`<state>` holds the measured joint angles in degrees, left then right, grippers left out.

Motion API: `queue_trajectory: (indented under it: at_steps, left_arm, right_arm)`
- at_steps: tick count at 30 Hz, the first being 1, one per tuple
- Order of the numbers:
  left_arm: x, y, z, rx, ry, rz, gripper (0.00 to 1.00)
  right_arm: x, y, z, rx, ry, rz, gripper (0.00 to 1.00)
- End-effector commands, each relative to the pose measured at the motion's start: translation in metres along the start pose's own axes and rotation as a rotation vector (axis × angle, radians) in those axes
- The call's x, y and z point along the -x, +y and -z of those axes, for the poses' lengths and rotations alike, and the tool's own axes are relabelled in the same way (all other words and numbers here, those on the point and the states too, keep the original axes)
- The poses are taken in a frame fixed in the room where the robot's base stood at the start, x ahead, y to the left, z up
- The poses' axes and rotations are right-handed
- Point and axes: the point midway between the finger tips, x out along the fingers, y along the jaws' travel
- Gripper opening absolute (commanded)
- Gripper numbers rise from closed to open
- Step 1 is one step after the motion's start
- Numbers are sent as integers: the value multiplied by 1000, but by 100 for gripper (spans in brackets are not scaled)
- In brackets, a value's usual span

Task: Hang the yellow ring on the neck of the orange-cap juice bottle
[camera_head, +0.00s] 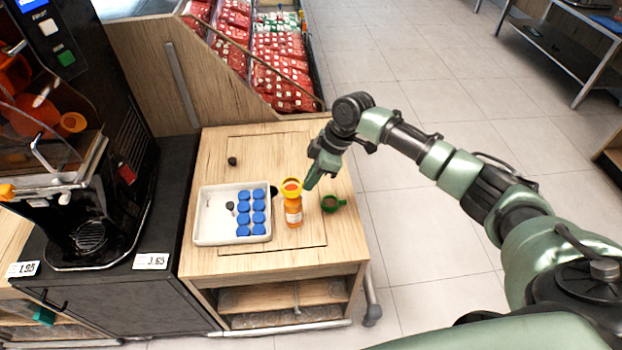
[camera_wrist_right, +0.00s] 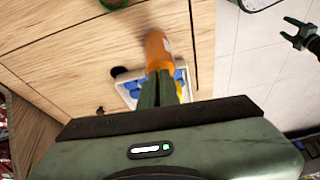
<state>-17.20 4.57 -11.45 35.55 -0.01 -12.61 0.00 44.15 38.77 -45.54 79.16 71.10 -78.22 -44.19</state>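The orange juice bottle (camera_head: 294,213) stands upright on the wooden counter, right of a white tray; it also shows in the right wrist view (camera_wrist_right: 158,50). The yellow ring (camera_head: 291,183) is at the bottle's orange cap; whether it encircles the cap or sits just above it I cannot tell. My right gripper (camera_head: 308,184) is beside the ring, its fingers together, seemingly on the ring's side. In the right wrist view its fingers (camera_wrist_right: 157,90) hide most of the ring, with some yellow (camera_wrist_right: 181,92) showing. My left gripper (camera_wrist_right: 292,31) is open and empty, away from the counter.
The white tray (camera_head: 206,239) holds several blue caps. A green ring (camera_head: 333,203) lies right of the bottle. A small dark object (camera_head: 232,161) lies at the back of the counter. A juicer machine (camera_head: 85,170) stands left. Packed red goods (camera_head: 285,75) are behind.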

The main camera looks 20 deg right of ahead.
Motion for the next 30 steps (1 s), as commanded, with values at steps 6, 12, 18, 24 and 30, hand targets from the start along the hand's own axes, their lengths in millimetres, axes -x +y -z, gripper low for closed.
queue_trajectory:
  at_steps: [6, 12, 18, 24, 30]
  left_arm:
    - [-1, 0, 0, 0, 0, 0, 60]
    - [-1, 0, 0, 0, 1, 0, 60]
    - [-2, 0, 0, 0, 1, 0, 60]
    - [-2, 0, 0, 0, 0, 0, 60]
    - [-2, 0, 0, 0, 0, 0, 60]
  right_arm:
    - [-2, 0, -1, 0, 0, 0, 0]
    - [-6, 0, -2, 0, 0, 0, 0]
    - [-9, 1, -4, 0, 0, 0, 0]
    - [-10, 1, -4, 0, 0, -1, 0]
    - [-10, 1, -4, 0, 0, 0, 0]
